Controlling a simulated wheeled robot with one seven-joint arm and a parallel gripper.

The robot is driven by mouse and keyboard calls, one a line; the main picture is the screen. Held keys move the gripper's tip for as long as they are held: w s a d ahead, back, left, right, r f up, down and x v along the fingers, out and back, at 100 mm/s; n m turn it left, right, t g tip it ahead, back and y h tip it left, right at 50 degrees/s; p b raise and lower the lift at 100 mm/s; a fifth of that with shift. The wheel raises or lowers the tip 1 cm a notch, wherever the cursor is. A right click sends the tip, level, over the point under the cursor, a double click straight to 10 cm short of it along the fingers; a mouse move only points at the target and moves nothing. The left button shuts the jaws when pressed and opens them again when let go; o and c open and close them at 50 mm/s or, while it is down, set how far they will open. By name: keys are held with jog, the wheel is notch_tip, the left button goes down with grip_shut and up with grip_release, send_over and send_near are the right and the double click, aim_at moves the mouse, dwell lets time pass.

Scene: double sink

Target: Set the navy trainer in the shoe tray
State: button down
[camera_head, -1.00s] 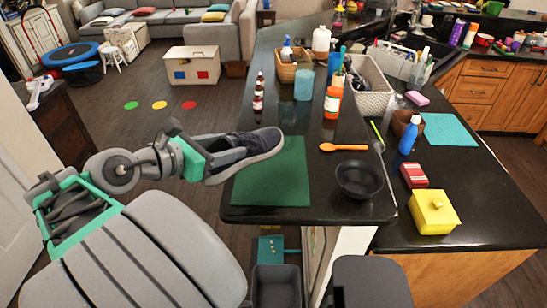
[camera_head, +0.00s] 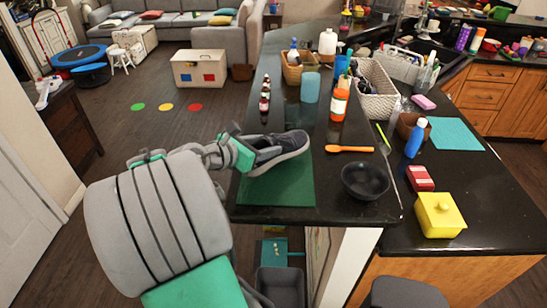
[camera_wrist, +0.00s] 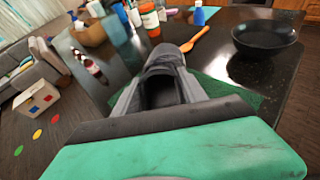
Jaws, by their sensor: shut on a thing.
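The navy trainer (camera_head: 283,147) has a grey sole and is held by its heel end, toe pointing right. It also shows in the wrist view (camera_wrist: 186,84), with its dark opening facing the camera. My gripper (camera_head: 246,154) is shut on the trainer; its green part fills the bottom of the wrist view. A flat green mat-like piece (camera_head: 285,190), which looks like the shoe tray, lies on the black counter. The trainer is over its far part and hides some of it. I cannot tell whether the sole touches it.
A black bowl (camera_head: 365,181) and an orange spoon (camera_head: 349,149) are right of the green piece. Small dark bottles (camera_head: 264,103), an orange bottle (camera_head: 339,104) and a blue cup (camera_head: 310,88) stand behind. A yellow box (camera_head: 439,215) sits on the lower counter.

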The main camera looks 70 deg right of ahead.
jog(key=f+b, duration=0.2)
jog(key=b, duration=0.1)
jog(key=d+f+b, duration=0.1)
jog(key=f, duration=0.1)
jog(key=shift+s+f+b, duration=0.1)
jog(key=shift+s+b, duration=0.15)
jog(key=shift+b, duration=0.15)
jog(key=shift+a+f+b, duration=0.1)
jog(key=shift+f+b, duration=0.15)
jog(key=shift+b, duration=0.3)
jog(key=shift+r, duration=0.3)
jog(key=c, duration=0.6)
grip_release()
jog(key=shift+f+p, duration=0.15)
jog(key=shift+p, duration=0.15)
jog(key=shift+c, duration=0.2)
